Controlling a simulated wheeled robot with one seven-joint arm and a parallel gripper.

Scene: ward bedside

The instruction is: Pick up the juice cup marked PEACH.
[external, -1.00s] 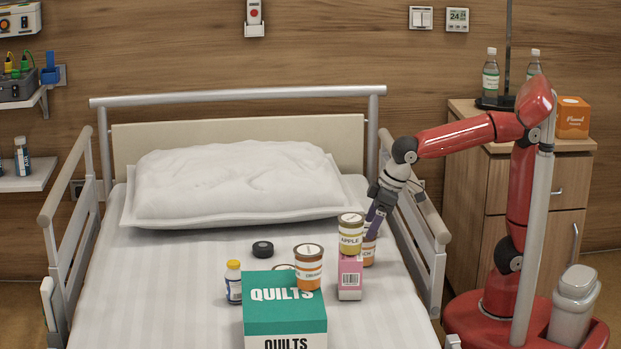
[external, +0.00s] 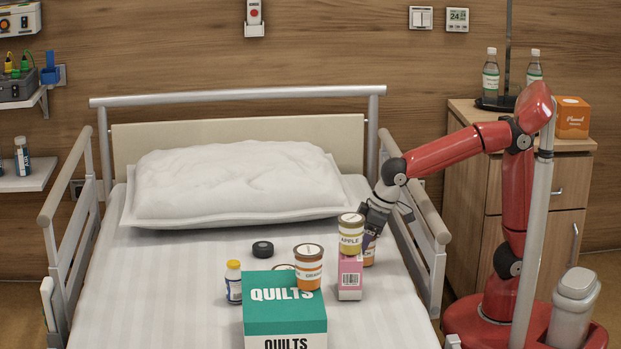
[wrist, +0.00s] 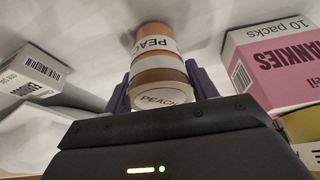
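The juice cup marked PEACH (wrist: 160,88) is orange with white bands; PEACH reads on its lid and side in the wrist view. In the external view the cup (external: 370,256) is mostly hidden behind the APPLE cup and pink box. My gripper (wrist: 160,82) has one dark finger on each side of it. The fingers look open, with narrow gaps beside the lid; contact farther down is unclear. In the external view my gripper (external: 370,238) reaches down behind the APPLE cup.
The APPLE cup (external: 351,236) stands on the pink box (external: 350,278), close beside my gripper. An orange cup (external: 308,270) stands on the green QUILTS box (external: 285,312). A pill bottle (external: 234,287) and black puck (external: 263,249) are left. The bed rail (external: 425,225) is right.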

